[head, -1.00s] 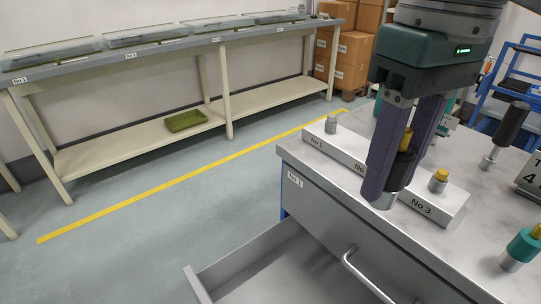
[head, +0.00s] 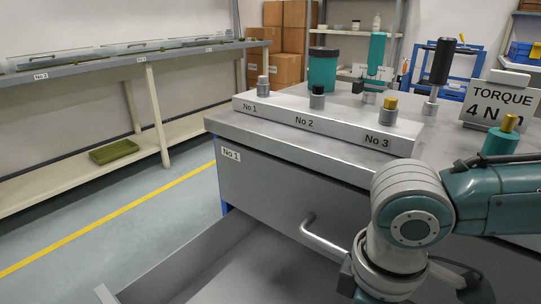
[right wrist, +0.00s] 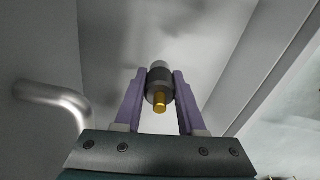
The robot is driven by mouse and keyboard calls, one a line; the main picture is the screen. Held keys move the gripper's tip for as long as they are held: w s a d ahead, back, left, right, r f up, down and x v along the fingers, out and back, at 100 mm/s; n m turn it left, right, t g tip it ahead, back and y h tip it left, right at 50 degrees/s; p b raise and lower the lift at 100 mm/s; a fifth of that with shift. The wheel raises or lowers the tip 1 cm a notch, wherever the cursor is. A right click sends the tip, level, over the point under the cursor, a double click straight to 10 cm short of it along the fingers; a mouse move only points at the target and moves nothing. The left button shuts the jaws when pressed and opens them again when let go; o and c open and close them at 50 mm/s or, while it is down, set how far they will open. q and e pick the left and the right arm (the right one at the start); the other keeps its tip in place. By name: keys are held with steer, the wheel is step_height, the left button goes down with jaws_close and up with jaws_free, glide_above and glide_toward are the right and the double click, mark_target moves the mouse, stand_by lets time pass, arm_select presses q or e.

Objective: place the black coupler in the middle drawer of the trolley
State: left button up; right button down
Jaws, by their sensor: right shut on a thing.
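The black coupler (right wrist: 158,88), with a gold tip and a pale grey end, is held between the purple fingers of my right gripper (right wrist: 159,76). In the right wrist view, the gripper and coupler are over the grey inside of an open drawer. I cannot tell whether the coupler touches the drawer floor. In the head view, the open drawer (head: 225,275) lies below the front labelled No 1 (head: 270,185). My right arm reaches down in front of the trolley there, and its fingers and the coupler are hidden. My left gripper is not in view.
A bar handle (head: 322,238) sticks out from the front above the open drawer; a bar also shows in the right wrist view (right wrist: 52,98). On the trolley top stand a numbered block (head: 330,128) with several fittings, a torque sign (head: 500,105) and a black-handled tool (head: 441,62).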

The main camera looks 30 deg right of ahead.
step_height(320, 180, down, 7)
steer(key=b, duration=0.2)
steer(key=shift+f+b, duration=0.15)
steer(key=shift+b, duration=0.15)
step_height(320, 180, down, 4)
steer(key=shift+f+b, duration=0.25)
steer(key=shift+b, duration=0.95)
steer(key=shift+r, duration=0.1)
steer(key=shift+f, duration=0.2)
steer(key=c, duration=0.5)
jaws_free()
